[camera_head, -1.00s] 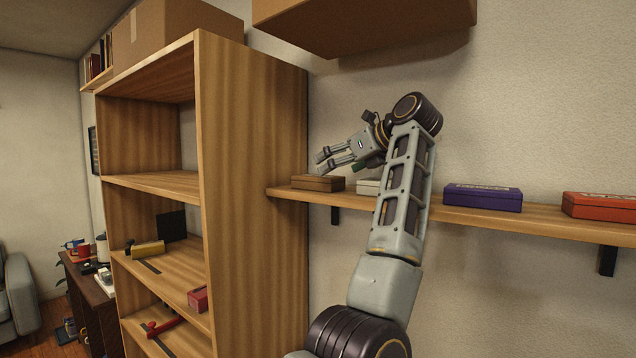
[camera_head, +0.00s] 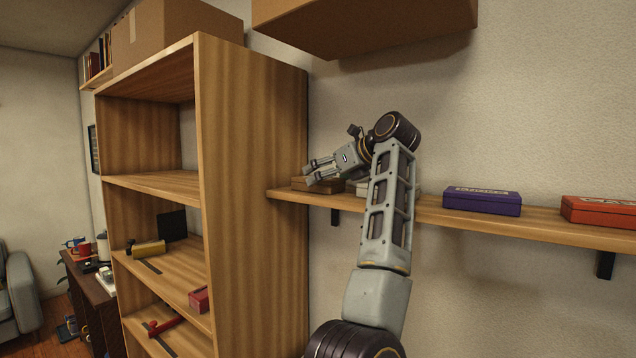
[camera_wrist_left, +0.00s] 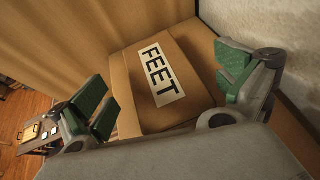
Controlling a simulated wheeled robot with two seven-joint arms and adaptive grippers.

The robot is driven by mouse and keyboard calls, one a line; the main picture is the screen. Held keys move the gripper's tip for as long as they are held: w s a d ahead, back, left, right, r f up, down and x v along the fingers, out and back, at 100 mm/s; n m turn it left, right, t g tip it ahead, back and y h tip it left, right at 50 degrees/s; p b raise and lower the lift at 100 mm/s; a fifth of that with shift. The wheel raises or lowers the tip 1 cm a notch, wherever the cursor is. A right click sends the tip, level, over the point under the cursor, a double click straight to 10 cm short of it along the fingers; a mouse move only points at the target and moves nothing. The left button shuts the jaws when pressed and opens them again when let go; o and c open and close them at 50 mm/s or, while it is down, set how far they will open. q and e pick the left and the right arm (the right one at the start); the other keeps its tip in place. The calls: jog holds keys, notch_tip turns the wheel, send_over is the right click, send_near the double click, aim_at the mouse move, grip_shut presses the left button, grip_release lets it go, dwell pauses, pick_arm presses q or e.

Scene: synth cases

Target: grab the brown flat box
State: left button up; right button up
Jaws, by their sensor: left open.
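The brown flat box (camera_head: 326,188) lies on the wall shelf at its left end, beside the tall bookcase. In the left wrist view my left gripper (camera_wrist_left: 168,98) is open, with one green-padded finger on each side of the box. I cannot tell if either pad touches it. My right gripper is not in view.
The wall shelf (camera_head: 540,224) also holds a pale box partly hidden behind my arm, a purple box (camera_head: 482,201) and a red box (camera_head: 597,211). The bookcase (camera_head: 255,200) stands close on the left.

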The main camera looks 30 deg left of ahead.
pick_arm(q)
jog(key=shift+x, duration=0.9)
jog(key=c, duration=1.3)
